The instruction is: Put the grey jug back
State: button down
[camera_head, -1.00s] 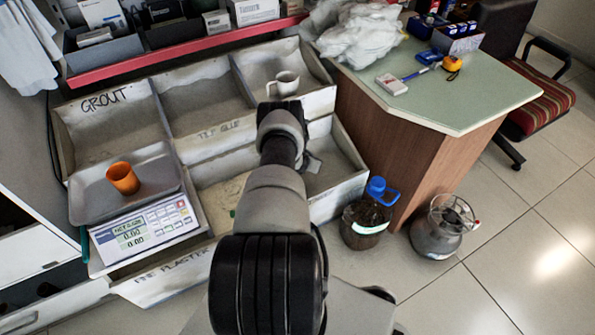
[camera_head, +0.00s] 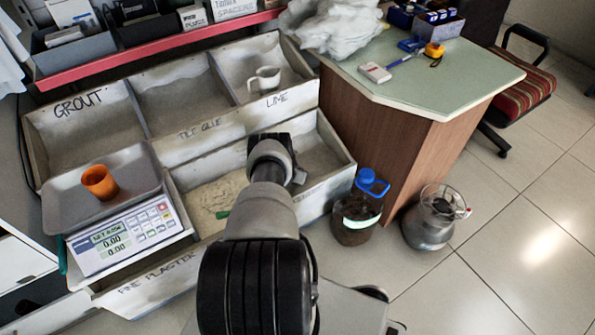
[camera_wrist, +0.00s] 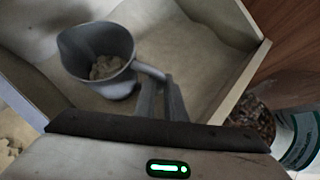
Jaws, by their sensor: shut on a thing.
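The grey jug (camera_wrist: 97,62) shows in the wrist view, with pale lumpy powder inside it. My gripper (camera_wrist: 162,95) is shut on its handle, which points toward the fingers. The jug is over or in a pale compartment; I cannot tell whether it touches the floor of it. In the head view my arm reaches over the front right compartment (camera_head: 325,150), and the wrist hides the fingertips and the held jug. A separate whitish jug (camera_head: 266,79) stands in the back right compartment marked LIME (camera_head: 277,99).
A scale (camera_head: 124,236) with a grey tray (camera_head: 67,208) and orange cup (camera_head: 100,182) stands left. Front middle compartment holds powder (camera_head: 215,197) and something green.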

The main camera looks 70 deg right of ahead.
jog(key=c, duration=1.8)
grip_release()
jog(key=shift+r, duration=0.1)
jog(key=shift+p+v, duration=3.35)
jog(key=shift+v, duration=2.65)
